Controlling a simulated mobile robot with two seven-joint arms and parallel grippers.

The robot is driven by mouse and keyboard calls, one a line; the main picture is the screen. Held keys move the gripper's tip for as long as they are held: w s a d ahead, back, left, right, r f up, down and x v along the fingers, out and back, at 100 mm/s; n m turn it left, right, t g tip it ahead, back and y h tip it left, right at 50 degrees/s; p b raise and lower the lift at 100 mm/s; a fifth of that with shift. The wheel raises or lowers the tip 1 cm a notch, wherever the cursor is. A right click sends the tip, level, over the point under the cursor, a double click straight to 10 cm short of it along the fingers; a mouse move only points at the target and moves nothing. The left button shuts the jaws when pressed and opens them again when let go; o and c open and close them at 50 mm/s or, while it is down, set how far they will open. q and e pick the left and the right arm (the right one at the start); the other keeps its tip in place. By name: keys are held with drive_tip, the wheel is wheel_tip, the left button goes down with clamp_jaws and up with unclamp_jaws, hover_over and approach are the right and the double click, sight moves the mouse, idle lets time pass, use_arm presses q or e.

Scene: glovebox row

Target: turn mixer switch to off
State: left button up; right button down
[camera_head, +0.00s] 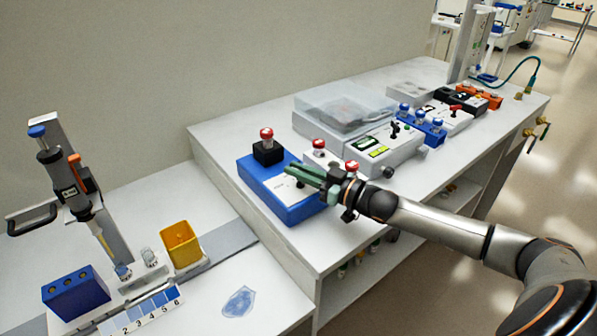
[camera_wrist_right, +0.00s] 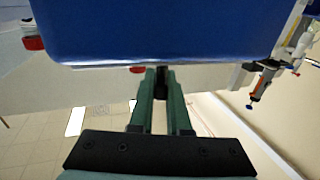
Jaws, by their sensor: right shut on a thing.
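The mixer (camera_head: 262,194) is a blue box with a white panel on top, near the left end of the raised bench. A black block (camera_head: 267,152) with a red-capped vial stands on its rear part. My right gripper (camera_head: 293,170) reaches over the mixer's white panel from the right, its green fingers shut on the small black switch. In the right wrist view the fingers (camera_wrist_right: 161,76) close around a dark piece, the switch, just below the mixer's blue side (camera_wrist_right: 160,35). Which way the switch points is hidden by the fingers. My left gripper is not in view.
Red-capped vials (camera_head: 318,147) stand close behind the gripper. A grey instrument (camera_head: 378,148) and a blue vial rack (camera_head: 427,130) are farther along the bench. On the lower table are a pipette stand (camera_head: 95,215), a yellow cup (camera_head: 181,244) and a blue block (camera_head: 75,292).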

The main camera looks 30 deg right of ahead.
drive_tip(key=c, duration=0.9)
unclamp_jaws()
drive_tip(key=shift+s+d, duration=0.15)
drive_tip(key=shift+s, duration=0.3)
drive_tip(key=shift+p+v, duration=1.2)
drive_tip(key=shift+v, duration=4.5)
